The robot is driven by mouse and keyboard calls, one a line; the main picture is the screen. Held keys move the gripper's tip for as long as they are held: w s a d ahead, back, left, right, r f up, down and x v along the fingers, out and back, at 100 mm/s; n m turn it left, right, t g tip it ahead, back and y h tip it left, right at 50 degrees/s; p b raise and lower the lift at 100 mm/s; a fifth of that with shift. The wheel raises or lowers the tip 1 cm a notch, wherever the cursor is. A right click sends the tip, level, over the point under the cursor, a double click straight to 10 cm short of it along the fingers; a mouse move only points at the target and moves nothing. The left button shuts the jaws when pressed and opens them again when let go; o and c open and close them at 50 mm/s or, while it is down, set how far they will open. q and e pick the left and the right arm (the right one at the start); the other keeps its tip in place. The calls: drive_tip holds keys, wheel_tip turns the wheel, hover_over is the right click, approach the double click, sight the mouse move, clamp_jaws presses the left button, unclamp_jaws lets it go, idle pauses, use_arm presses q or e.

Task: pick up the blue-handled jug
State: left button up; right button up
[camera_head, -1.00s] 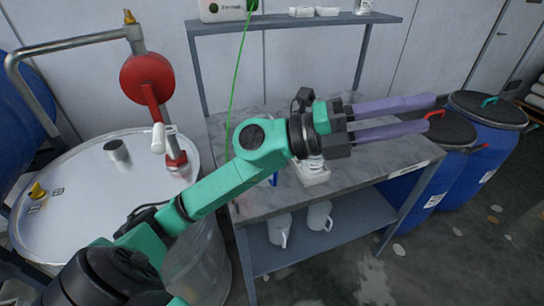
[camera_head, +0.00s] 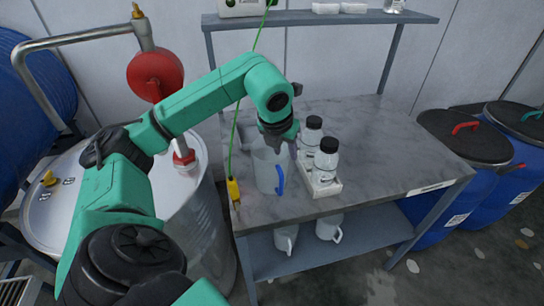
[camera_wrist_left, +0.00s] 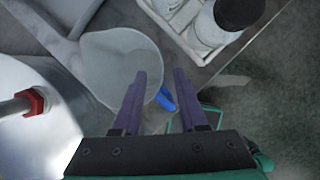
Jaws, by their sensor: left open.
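The blue-handled jug (camera_head: 267,172) is a pale, translucent jug standing upright on the grey marbled bench top near its left end. Its blue handle (camera_head: 280,179) faces the front right in the head view. In the left wrist view the jug (camera_wrist_left: 117,60) is seen from above with its open mouth, and the handle (camera_wrist_left: 166,99) lies between the two purple fingers. My left gripper (camera_head: 282,140) is above the jug, pointing down; its fingertips are partly hidden in the head view. In the wrist view the fingers (camera_wrist_left: 163,78) are apart with nothing gripped. My right gripper is not seen.
A white tray (camera_head: 325,190) with black-capped bottles (camera_head: 326,160) stands close right of the jug. A yellow device (camera_head: 233,189) hangs on a green cable at the bench's left edge. A drum lid (camera_head: 95,195) is left. The bench's right part is clear. White jugs (camera_head: 328,227) sit on the lower shelf.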

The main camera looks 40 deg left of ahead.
sight(286, 160)
use_arm(q)
drive_tip(key=p+x, duration=0.1)
drive_tip(key=x, duration=0.3)
drive_tip(key=shift+f, duration=0.35)
clamp_jaws()
idle(0.9)
